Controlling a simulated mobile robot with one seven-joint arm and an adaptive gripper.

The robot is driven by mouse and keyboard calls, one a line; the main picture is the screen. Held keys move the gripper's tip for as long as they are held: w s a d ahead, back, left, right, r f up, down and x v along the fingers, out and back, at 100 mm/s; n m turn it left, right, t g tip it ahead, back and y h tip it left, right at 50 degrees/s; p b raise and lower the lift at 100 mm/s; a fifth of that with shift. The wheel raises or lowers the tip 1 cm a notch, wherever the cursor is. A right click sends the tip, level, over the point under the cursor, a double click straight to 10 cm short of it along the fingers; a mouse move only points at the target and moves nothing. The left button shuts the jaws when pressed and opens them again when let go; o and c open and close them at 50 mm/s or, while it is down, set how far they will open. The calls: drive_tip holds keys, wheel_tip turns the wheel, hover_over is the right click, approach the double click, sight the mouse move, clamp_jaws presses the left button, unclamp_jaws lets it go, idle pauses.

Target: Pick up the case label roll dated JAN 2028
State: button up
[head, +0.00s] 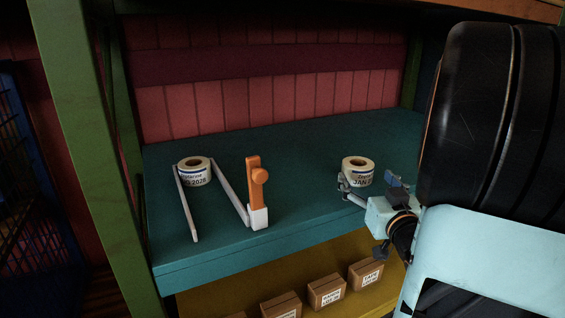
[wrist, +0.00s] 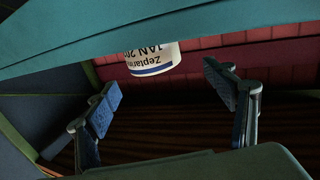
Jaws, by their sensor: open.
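A white label roll (head: 358,164) with a brown core stands on the teal shelf at right; its label shows "JAN", the rest is hidden by my gripper. In the wrist view the same roll (wrist: 153,58) appears upside down, reading "Zeptarine" and "JAN 20", with the last digits cut off. My gripper (head: 350,189) is open at the front of this roll. In the wrist view the roll lies beyond the open fingers (wrist: 166,92), with nothing held between them. A second roll (head: 194,170) stands at left; its label ends in "2028", its month partly hidden.
The shelf between handle and right roll is clear. Several brown boxes (head: 326,291) sit on the yellow lower shelf. A green post (head: 85,130) bounds the left.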

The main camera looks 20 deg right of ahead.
sight(358, 163)
drive_tip(key=x, duration=0.3)
drive_tip(key=shift+d+p+x, duration=0.2)
drive_tip(key=shift+p+x, duration=0.05)
drive_tip(key=shift+x, duration=1.15)
drive_tip(key=shift+d+p+x, duration=0.15)
drive_tip(key=shift+p+x, duration=0.05)
drive_tip(key=shift+x, duration=1.15)
drive_tip(key=shift+s, duration=0.1)
drive_tip(key=c, duration=1.4)
